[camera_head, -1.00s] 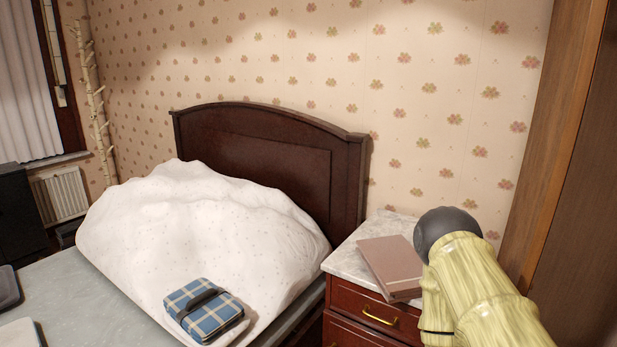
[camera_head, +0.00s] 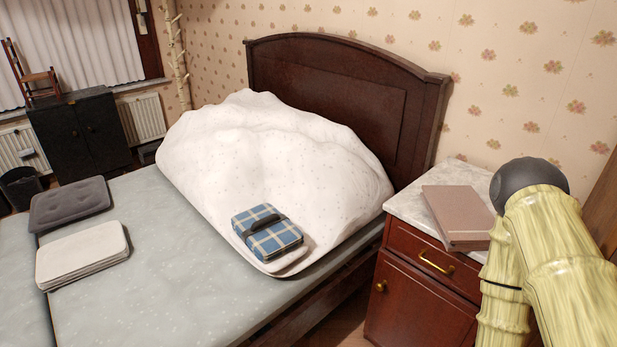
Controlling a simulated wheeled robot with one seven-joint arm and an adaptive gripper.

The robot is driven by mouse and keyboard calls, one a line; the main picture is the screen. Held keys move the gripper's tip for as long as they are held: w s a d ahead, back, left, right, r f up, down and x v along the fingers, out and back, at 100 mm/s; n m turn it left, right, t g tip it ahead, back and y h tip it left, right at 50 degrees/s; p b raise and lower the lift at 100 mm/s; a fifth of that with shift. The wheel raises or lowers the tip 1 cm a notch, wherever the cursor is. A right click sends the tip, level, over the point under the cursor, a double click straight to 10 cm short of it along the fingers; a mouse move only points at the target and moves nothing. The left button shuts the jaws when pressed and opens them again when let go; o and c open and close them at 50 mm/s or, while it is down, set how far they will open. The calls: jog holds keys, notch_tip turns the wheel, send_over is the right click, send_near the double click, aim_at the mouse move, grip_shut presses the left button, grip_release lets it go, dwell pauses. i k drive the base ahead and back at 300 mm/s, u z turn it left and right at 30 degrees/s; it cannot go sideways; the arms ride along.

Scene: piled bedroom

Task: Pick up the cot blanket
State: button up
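Two folded cloth things lie on the bed, and I cannot tell for sure which is the cot blanket. A blue and white plaid folded blanket (camera_head: 268,233) with a dark strap rests on the near lower slope of the white duvet (camera_head: 280,155). A white folded stack of several layers (camera_head: 82,256) lies flat on the grey-green mattress (camera_head: 180,300) at the left. Part of my arm shows at the right edge, apart from both. My gripper is out of view.
A dark grey tufted cushion (camera_head: 70,204) lies behind the white stack. A dark red nightstand (camera_head: 420,295) with a brown book (camera_head: 457,213) on it stands right of the bed, next to my arm. The wooden headboard (camera_head: 345,95) rises behind the duvet. The near mattress is clear.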

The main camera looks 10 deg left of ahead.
aim_at(269, 234)
jog(key=k, duration=0.6)
jog(key=z, duration=0.15)
jog(key=i, duration=0.6)
jog(key=u, duration=0.75)
jog(key=i, duration=0.55)
jog(key=u, duration=0.6)
